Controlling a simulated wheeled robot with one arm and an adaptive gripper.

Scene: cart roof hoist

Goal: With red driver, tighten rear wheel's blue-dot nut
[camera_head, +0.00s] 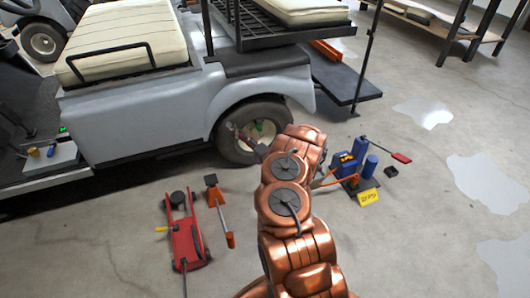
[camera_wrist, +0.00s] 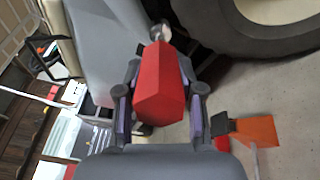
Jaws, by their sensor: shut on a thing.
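The red driver (camera_wrist: 158,85) is in the wrist view, clamped between the two fingers of my gripper (camera_wrist: 161,98), with its silver tip (camera_wrist: 160,32) pointing away from me. The cart's rear wheel (camera_head: 236,152) is under the grey fender in the head view, and its tyre (camera_wrist: 210,25) fills the upper right of the wrist view. In the head view my gripper (camera_head: 241,138) is in front of this wheel, near its hub. The tip appears left of the tyre in the wrist view; contact is not visible. I cannot make out the blue-dot nut.
A red floor jack (camera_head: 186,240) and an orange stand (camera_head: 221,208) lie on the floor to the left of my arm. A blue tool holder (camera_head: 347,168) with a yellow sign (camera_head: 368,196) stands to the right. Open floor with shiny patches (camera_head: 425,113) lies further right.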

